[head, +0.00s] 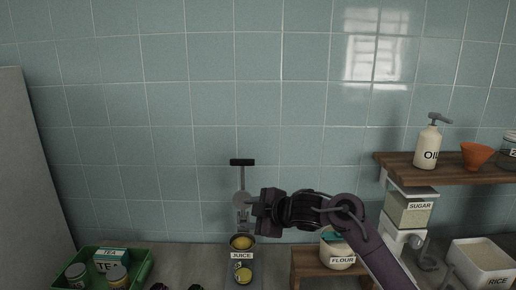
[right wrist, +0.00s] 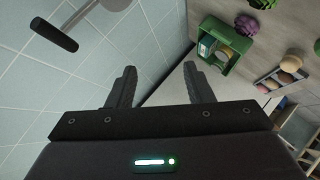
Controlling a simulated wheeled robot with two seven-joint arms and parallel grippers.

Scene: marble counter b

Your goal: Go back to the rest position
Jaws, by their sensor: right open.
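My right gripper (head: 254,209) is raised in front of the tiled wall in the head view and points left. It is beside the grey stem of the juice press (head: 242,182); I cannot tell whether they touch. In the right wrist view its two fingers (right wrist: 160,84) are spread apart with nothing between them. The black handle of the press also shows at the upper left of that view (right wrist: 54,35). My left gripper is in neither view.
Below the gripper stands a container labelled JUICE (head: 242,256). A green crate (head: 139,275) with tea and jars is at the left. A flour pot (head: 338,262), a sugar dispenser (head: 409,208), a rice bin (head: 460,262) and a wooden shelf (head: 450,172) with an oil bottle (head: 428,145) are at the right.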

